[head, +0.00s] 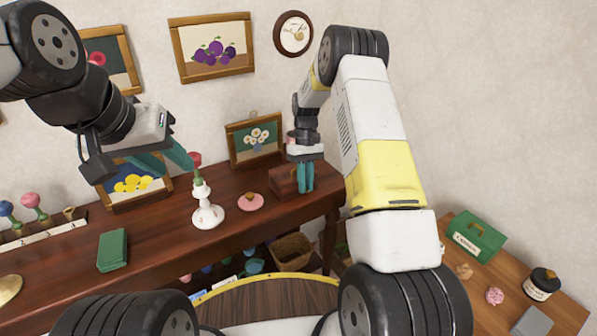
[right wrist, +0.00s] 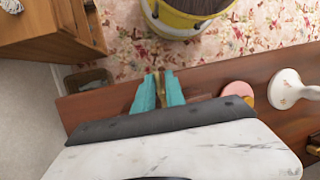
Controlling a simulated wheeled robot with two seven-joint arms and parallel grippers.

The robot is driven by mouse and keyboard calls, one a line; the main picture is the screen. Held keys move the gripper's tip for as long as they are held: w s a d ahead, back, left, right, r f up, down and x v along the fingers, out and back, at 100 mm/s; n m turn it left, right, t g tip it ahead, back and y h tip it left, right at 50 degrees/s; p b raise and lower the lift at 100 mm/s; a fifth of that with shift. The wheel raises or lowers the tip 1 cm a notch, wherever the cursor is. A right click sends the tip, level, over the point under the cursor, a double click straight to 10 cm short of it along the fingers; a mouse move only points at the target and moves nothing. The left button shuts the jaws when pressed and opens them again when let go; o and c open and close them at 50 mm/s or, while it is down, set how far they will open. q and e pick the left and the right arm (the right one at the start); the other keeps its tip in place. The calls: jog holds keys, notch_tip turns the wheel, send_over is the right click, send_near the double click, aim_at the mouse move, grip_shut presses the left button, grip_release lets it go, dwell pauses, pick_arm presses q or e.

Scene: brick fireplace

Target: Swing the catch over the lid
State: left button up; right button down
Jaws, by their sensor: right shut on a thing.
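A small brown wooden box (head: 284,181) stands near the right end of the dark wooden mantel, partly hidden by my right gripper (head: 305,190). In the right wrist view, my right gripper (right wrist: 158,90) has its teal fingers close together on a narrow brass-coloured piece, the catch (right wrist: 159,78). Most of the box and its lid are hidden there, so I cannot tell how the catch lies against the lid. My left gripper (head: 168,160) is open and empty, raised above the mantel to the left of a white candlestick.
The white candlestick (head: 207,212) and a pink dish (head: 250,202) stand left of the box on the mantel (head: 165,235). A framed flower picture (head: 255,140) leans behind. A green block (head: 113,250) lies further left. A side table (head: 470,285) at right holds a green tin (head: 476,238).

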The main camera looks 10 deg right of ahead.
jog(key=shift+w+d, duration=0.15)
jog(key=shift+d, duration=0.25)
jog(key=c, duration=1.5)
grip_release()
jog(key=shift+a, duration=0.1)
jog(key=shift+v, duration=3.85)
jog(key=shift+r, duration=0.15)
